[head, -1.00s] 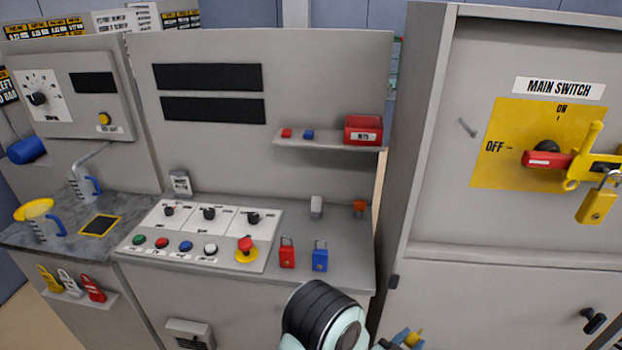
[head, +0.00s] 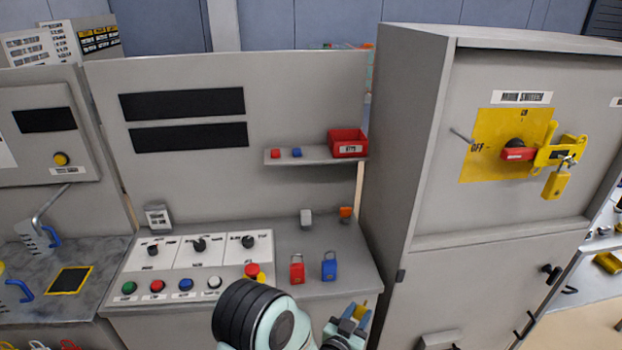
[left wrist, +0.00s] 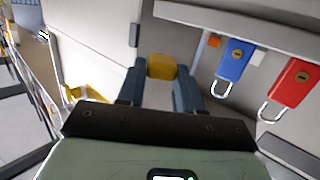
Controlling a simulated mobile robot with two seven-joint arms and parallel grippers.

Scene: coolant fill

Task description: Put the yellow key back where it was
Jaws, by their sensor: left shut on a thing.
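My left gripper (head: 352,318) is low in the middle of the head view, in front of the grey cabinet's left edge. It is shut on a small yellow thing, apparently the yellow key (head: 363,309). In the left wrist view the key shows as a yellow block (left wrist: 162,67) between the two dark blue fingers; the rest of it is hidden. A bare grey peg (head: 461,136) sticks out of the cabinet front, left of the yellow switch plate (head: 480,165). A yellow padlock (head: 556,186) hangs at the red switch handle (head: 517,154). My right gripper is not in view.
A red padlock (head: 297,270) and a blue padlock (head: 329,267) stand on the console, right of the red mushroom button (head: 253,271). A shelf (head: 313,157) with a red bin (head: 347,142) is above. The cabinet's side wall (head: 405,130) juts forward of the console panel.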

